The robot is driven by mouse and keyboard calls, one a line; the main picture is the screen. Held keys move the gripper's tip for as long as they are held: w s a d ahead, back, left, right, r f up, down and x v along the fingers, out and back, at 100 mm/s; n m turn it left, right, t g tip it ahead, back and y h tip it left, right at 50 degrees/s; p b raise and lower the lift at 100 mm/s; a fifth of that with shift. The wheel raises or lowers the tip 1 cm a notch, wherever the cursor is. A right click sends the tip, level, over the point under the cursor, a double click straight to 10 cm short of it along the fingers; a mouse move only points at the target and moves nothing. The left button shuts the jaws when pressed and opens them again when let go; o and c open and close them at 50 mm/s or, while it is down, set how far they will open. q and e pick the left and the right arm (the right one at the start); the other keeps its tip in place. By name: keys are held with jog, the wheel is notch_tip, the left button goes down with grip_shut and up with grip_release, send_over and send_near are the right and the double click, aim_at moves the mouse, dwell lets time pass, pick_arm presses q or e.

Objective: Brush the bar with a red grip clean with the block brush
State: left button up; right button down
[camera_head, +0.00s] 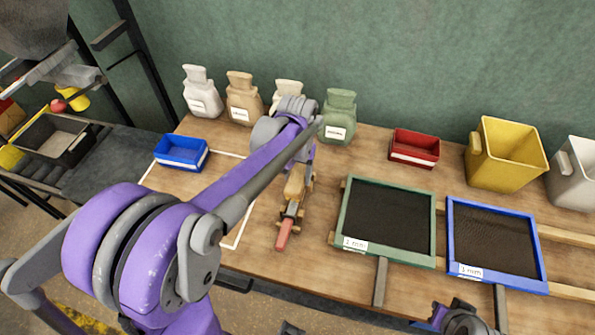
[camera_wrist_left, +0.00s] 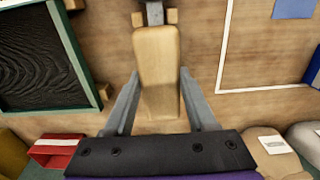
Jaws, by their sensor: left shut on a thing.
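The block brush (camera_head: 295,186) is a light wooden block, lying over the bar near the middle of the table in the head view. It fills the space between my left fingers in the left wrist view (camera_wrist_left: 157,65). My left gripper (camera_wrist_left: 159,78) is shut on it. In the head view my left arm hides most of this gripper. The bar with a red grip (camera_head: 284,232) lies beneath the brush, its red end toward the table's front. A grey piece of the bar (camera_wrist_left: 154,12) shows beyond the brush in the wrist view. Bristles and their contact with the bar are hidden.
A green-framed sieve (camera_head: 342,215) and a blue-framed sieve (camera_head: 541,270) are to the right. A blue tray (camera_head: 182,152) is at left; a red tray (camera_head: 413,147) and yellow bin (camera_head: 505,153) are at the back. Several labelled sacks (camera_head: 202,92) line the back edge.

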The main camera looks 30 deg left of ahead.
pick_arm(q)
jog(key=shift+f, duration=0.3)
jog(key=shift+s, duration=0.1)
jog(key=shift+s+d, duration=0.25)
jog(key=shift+s, duration=0.75)
jog(key=shift+f+b, duration=0.75)
jog(key=shift+f, duration=0.25)
dwell(0.9)
jog(key=shift+w, duration=0.1)
